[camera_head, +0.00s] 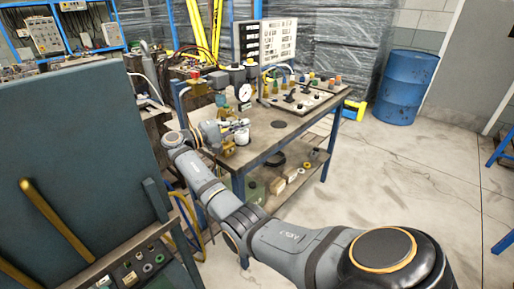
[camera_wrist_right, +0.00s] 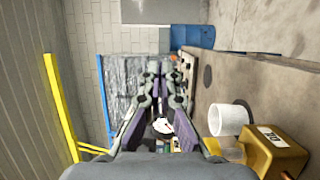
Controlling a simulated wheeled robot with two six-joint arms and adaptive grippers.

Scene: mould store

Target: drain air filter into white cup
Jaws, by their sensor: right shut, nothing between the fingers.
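The white cup (camera_head: 242,139) stands upright near the left front edge of the workbench. It also shows in the right wrist view (camera_wrist_right: 228,119), to the right of my fingers and apart from them. My right gripper (camera_head: 243,123) is shut and empty, close to the cup in the head view. In the right wrist view its fingers (camera_wrist_right: 161,78) point away from the camera. A yellow labelled block (camera_wrist_right: 272,150) is beside the cup. A round white gauge (camera_head: 244,92) shows behind the gripper. I cannot tell clearly which part is the air filter. My left gripper is out of view.
The workbench (camera_head: 290,128) holds a board with small coloured fittings (camera_head: 312,97) further back. A large dark panel (camera_head: 75,165) fills the left side. A blue drum (camera_head: 405,88) stands at the back right. The concrete floor on the right is open.

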